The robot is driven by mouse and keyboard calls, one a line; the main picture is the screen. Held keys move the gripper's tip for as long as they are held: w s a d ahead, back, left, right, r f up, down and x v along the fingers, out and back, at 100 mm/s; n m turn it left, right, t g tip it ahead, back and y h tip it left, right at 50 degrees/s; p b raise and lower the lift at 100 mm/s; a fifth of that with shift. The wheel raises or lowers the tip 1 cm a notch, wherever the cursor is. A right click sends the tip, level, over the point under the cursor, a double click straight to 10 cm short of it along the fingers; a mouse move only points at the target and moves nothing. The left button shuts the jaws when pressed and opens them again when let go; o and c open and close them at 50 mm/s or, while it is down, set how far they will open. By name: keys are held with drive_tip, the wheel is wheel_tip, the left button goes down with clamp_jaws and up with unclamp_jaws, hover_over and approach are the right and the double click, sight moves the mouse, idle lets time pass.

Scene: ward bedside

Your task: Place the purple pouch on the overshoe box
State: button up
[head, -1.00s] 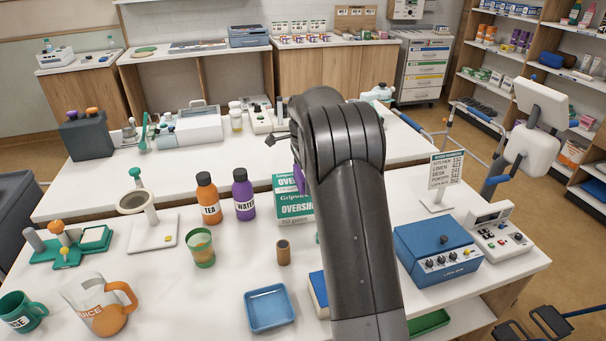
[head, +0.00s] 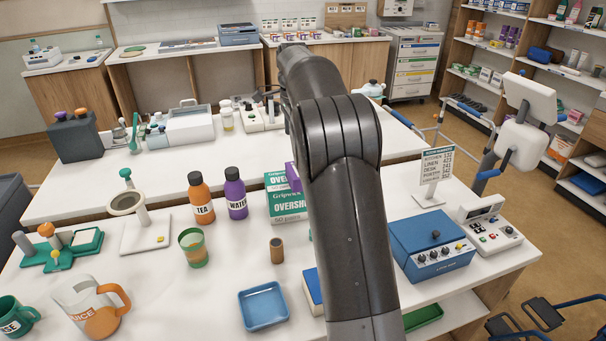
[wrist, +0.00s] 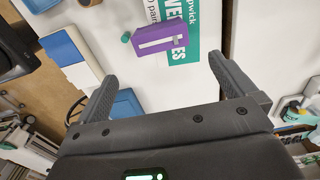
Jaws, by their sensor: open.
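The purple pouch (head: 293,178) shows at the top right of the green-and-white overshoe box (head: 284,207) in the head view, partly hidden by my arm. In the wrist view the purple pouch (wrist: 158,38) lies across the overshoe box (wrist: 186,52), overlapping its printed face; how it rests there is hard to tell. My gripper (wrist: 160,75) is open and empty, with its fingers apart. The pouch is ahead of the fingertips and appears clear of both. My gripper is hidden behind my arm in the head view.
A purple water bottle (head: 236,198) and an orange tea bottle (head: 201,199) stand left of the box. A small brown cup (head: 277,250) and a blue tray (head: 264,306) are in front. A blue device (head: 433,245) and a sign (head: 436,171) stand right.

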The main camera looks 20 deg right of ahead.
drive_tip(key=s+a+r+n+t, duration=0.15)
drive_tip(key=s+r+n, duration=0.25)
drive_tip(key=s, duration=0.6)
drive_tip(key=s+a+r+n+t, duration=0.15)
drive_tip(key=s+r+n, duration=0.25)
drive_tip(key=s, duration=0.6)
drive_tip(key=s+a+f+n+t, duration=0.1)
drive_tip(key=s+f+n, duration=0.3)
drive_tip(key=s, duration=0.6)
drive_tip(key=s+a+f+n+t, duration=0.1)
drive_tip(key=s+a+f+n, duration=0.2)
drive_tip(key=s+n, duration=0.3)
drive_tip(key=s+f, duration=0.1)
drive_tip(key=s, duration=0.4)
drive_tip(key=shift+f+t, duration=0.3)
drive_tip(key=shift+f, duration=0.1)
